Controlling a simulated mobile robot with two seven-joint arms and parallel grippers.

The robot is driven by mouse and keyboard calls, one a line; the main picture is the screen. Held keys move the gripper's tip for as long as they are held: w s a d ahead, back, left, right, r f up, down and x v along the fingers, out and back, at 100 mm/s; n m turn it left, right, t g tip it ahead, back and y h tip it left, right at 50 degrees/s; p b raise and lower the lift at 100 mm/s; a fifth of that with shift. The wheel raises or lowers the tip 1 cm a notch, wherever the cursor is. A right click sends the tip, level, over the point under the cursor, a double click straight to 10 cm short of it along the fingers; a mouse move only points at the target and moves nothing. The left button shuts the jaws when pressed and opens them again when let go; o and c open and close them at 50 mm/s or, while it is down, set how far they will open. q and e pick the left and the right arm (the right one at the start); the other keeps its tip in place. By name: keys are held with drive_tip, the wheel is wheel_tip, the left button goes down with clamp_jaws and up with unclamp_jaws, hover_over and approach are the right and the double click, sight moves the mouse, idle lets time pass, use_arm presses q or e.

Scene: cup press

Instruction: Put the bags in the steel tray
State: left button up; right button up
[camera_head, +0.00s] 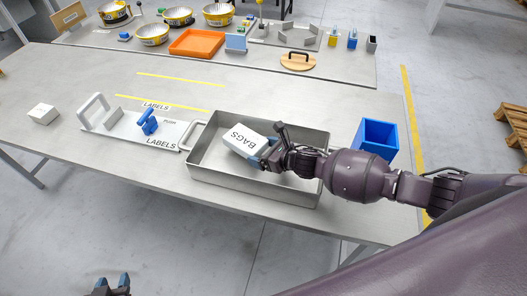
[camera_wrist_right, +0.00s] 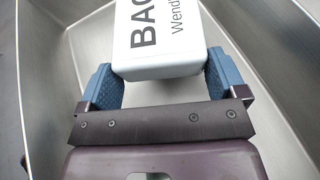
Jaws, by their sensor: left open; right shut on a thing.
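The white box lettered "BAGS" (camera_head: 246,138) is tilted inside the steel tray (camera_head: 255,186) in the head view. My right gripper (camera_head: 268,155) is shut on its near end, and the box also shows between the blue fingers in the right wrist view (camera_wrist_right: 168,50). Whether the box touches the tray floor I cannot tell. The tray's walls surround the box and gripper in the right wrist view (camera_wrist_right: 265,75). My left gripper (camera_head: 112,284) is open and empty, low at the bottom left of the head view, away from the table.
A label plate (camera_head: 128,132) with a handle and a blue clamp (camera_head: 147,122) stands left of the tray. A small white box (camera_head: 43,114) lies at the far left. A blue bin (camera_head: 376,138) stands right of the tray. Behind is a second table with an orange tray (camera_head: 198,43).

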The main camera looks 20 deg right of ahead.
drive_tip(key=shift+f+b, duration=0.45)
drive_tip(key=shift+f, duration=0.1)
drive_tip(key=o, duration=0.8)
drive_tip(key=shift+r+p, duration=0.3)
drive_tip(key=shift+r, duration=0.05)
drive_tip(key=shift+r+p, duration=0.3)
drive_tip(key=shift+r, duration=0.1)
drive_tip(key=v, duration=1)
drive_tip(key=shift+s+d+f, duration=0.1)
drive_tip(key=shift+s+d, duration=0.05)
drive_tip(key=shift+s, duration=0.05)
drive_tip(key=shift+v, duration=0.75)
